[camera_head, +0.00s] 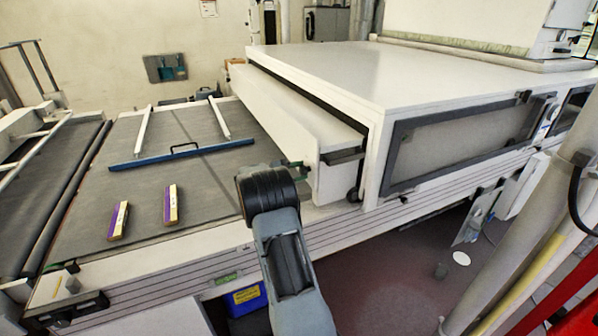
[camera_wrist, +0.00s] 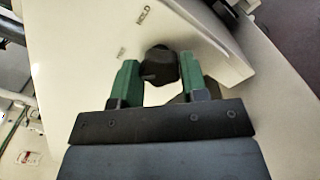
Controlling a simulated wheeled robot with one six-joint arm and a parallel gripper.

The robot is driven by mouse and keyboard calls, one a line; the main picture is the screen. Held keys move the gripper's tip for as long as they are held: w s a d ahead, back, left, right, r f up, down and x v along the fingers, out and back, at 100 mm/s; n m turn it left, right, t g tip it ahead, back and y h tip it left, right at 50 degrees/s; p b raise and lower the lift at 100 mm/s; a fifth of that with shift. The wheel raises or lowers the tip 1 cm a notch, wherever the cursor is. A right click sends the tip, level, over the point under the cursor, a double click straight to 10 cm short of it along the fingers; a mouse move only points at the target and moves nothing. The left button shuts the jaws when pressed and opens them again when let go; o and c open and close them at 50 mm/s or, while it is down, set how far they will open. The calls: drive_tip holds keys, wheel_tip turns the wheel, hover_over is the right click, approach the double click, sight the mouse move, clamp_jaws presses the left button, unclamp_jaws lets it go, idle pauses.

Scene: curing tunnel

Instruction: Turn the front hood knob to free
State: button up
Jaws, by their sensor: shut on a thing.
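The front hood knob (camera_wrist: 160,62) is a small dark knob on a white panel (camera_wrist: 235,100) in the wrist view. Which way the knob points is hard to tell. In the head view my gripper (camera_head: 297,170) is at the near end of the white hood (camera_head: 430,75); my wrist mostly hides it, and the knob does not show there.
A dark conveyor bed (camera_head: 100,205) lies to the left, with a blue-edged bar (camera_head: 180,153) across it and two purple-and-yellow bars (camera_head: 170,204) on top. A dark-framed window (camera_head: 470,140) is on the hood's side. A pale post (camera_head: 540,220) stands at right.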

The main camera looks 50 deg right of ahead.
idle(0.3)
drive_tip(key=o, duration=0.9)
drive_tip(key=shift+a, duration=0.1)
drive_tip(key=b+v, duration=0.2)
drive_tip(key=v, duration=1.1)
drive_tip(key=shift+w+a+f+b, duration=0.1)
drive_tip(key=shift+w+a+b, duration=0.05)
drive_tip(key=shift+a+b, duration=0.2)
